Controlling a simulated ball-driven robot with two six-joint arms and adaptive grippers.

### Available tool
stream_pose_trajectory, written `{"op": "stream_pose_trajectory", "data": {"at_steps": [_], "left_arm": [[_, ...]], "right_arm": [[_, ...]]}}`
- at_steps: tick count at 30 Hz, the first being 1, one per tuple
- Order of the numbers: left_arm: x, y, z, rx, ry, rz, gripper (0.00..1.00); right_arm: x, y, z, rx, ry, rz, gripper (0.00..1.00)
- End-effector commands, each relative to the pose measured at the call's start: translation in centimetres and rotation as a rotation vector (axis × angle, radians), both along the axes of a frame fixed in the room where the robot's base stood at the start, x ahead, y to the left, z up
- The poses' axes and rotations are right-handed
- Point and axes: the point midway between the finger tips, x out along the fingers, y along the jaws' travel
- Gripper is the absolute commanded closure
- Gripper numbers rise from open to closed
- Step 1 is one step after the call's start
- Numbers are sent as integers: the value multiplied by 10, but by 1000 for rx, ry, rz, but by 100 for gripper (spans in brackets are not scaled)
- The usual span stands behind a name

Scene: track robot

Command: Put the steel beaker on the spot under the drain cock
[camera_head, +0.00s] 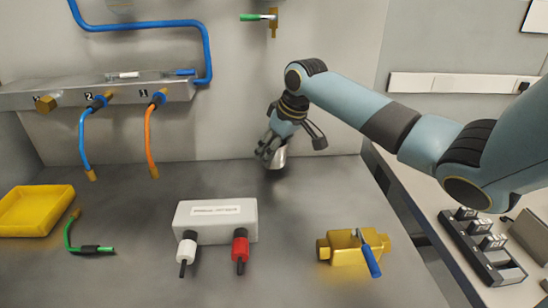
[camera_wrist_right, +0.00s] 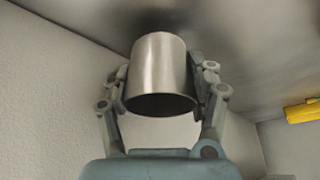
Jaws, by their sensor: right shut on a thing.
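The steel beaker (camera_head: 278,160) is at the back of the grey worktop, close to the back wall. My right gripper (camera_head: 272,151) is shut on it, and its hand partly hides it in the head view. In the right wrist view the beaker (camera_wrist_right: 160,72) sits between the two fingers of the gripper (camera_wrist_right: 163,90). I cannot tell whether its base touches the worktop. The drain cock (camera_head: 273,20), brass with a green lever, is on the back wall above the beaker. No marked spot is visible under it. My left gripper is not in view.
A grey manifold (camera_head: 65,96) with blue and orange hoses is at left. The worktop between box and wall is clear.

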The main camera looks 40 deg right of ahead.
Motion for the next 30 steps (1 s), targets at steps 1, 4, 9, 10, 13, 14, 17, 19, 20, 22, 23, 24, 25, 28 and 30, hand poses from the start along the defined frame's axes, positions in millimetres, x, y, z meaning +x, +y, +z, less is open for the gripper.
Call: {"op": "stream_pose_trajectory", "data": {"at_steps": [1, 4, 9, 10, 13, 14, 17, 19, 20, 22, 23, 24, 25, 28, 30], "left_arm": [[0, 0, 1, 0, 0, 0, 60], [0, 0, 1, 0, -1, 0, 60], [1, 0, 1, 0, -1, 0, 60], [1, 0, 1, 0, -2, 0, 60], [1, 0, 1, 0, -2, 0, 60], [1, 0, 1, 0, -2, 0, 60], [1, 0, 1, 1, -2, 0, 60], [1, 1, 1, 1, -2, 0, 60], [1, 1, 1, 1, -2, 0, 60], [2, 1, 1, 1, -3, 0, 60], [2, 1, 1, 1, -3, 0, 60], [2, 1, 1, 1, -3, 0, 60], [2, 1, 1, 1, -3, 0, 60], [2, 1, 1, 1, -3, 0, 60], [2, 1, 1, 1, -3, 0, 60]], "right_arm": [[-1, 1, -9, 2, 2, -1, 77], [-1, 1, -20, 1, 1, -1, 77], [0, 0, -21, 0, 0, 0, 77], [0, 0, -21, 0, 0, 0, 77], [-1, 0, -23, 0, 0, -1, 77], [-1, 0, -24, 0, 1, -1, 77], [-1, 0, -24, 0, 1, -1, 33], [-1, 0, -24, 0, 1, -1, 24], [-1, 0, -24, 0, 1, -1, 20], [-1, 0, -24, 0, 0, -1, 18], [-1, 0, -24, 0, 0, -1, 18], [-1, 0, -24, 0, 0, -1, 18], [-1, 0, -24, 0, 0, -1, 18], [-1, 0, -23, 0, 0, -1, 18], [0, 0, -21, 0, -1, 0, 18]]}}
